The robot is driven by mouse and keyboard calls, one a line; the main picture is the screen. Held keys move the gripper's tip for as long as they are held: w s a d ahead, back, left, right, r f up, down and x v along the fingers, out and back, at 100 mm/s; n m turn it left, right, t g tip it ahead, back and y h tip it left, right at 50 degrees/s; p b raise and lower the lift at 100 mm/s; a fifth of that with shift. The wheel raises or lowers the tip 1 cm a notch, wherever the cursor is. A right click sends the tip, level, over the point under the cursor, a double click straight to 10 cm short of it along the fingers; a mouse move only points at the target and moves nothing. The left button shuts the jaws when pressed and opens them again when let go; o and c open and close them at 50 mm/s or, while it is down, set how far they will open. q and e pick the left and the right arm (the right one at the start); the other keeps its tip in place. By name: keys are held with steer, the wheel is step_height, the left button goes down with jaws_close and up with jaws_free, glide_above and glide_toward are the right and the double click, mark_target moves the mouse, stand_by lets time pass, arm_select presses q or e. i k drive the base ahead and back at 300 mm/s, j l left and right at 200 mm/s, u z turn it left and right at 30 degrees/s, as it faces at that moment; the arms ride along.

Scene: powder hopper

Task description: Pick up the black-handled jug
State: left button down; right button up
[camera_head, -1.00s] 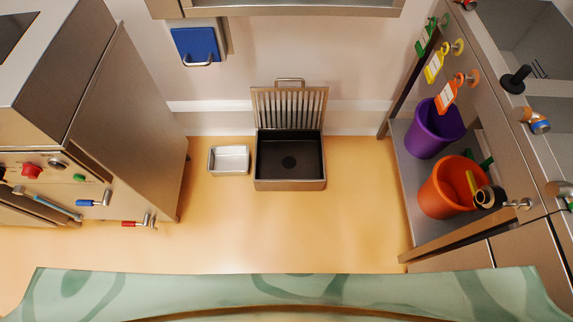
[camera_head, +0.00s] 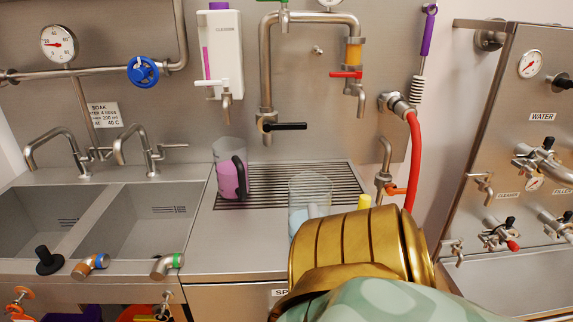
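The black-handled jug (camera_head: 230,173) stands upright at the left end of the slatted drain grate on the steel counter. It is clear, with pink-purple liquid in it, and its black handle (camera_head: 240,178) faces right and toward me. A second clear jug (camera_head: 310,190) stands to its right on the grate, with a pale blue part low down, partly hidden by my gold and green arm or body parts. Neither of my grippers shows in the head view.
Two sink basins (camera_head: 148,222) with taps lie left of the jug. A cleaner dispenser (camera_head: 221,50) and a black-handled tap (camera_head: 280,126) are above. A red hose (camera_head: 413,160) hangs right. Bare counter (camera_head: 235,245) lies in front of the jug. A water panel (camera_head: 525,150) stands far right.

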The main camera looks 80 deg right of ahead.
mark_target(230, 154)
steer(key=z, duration=0.45)
steer(key=l+z, duration=0.15)
steer(key=z, duration=0.8)
steer(key=l+z, duration=0.1)
steer(key=z, duration=0.4)
